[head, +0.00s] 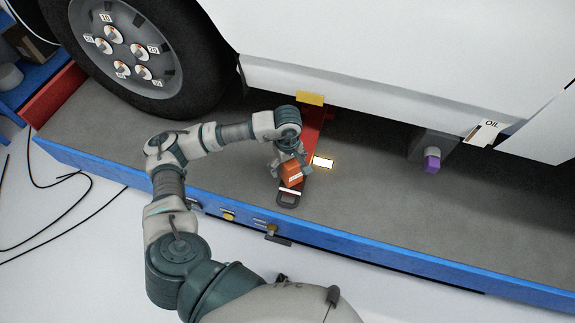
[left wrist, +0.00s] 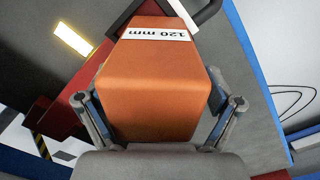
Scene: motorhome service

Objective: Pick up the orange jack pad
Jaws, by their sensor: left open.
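The orange jack pad (head: 291,174) is a block with a white label. In the left wrist view the orange jack pad (left wrist: 155,85) fills the middle, and its label reads 120 mm. It appears to sit over the red jack (head: 312,128), just behind a black loop handle (head: 288,199). My left gripper (head: 291,172) is at the pad from above. In the left wrist view my left gripper (left wrist: 160,106) has one finger on each side of the pad, open. Contact with the pad's sides is hard to tell. My right gripper is not in view.
The white motorhome body (head: 320,50) overhangs the grey platform (head: 360,205), with a wheel (head: 125,50) at left. A blue edge (head: 340,246) runs along the platform's front. A lit rectangle (head: 323,162) and a purple part (head: 432,164) are to the right.

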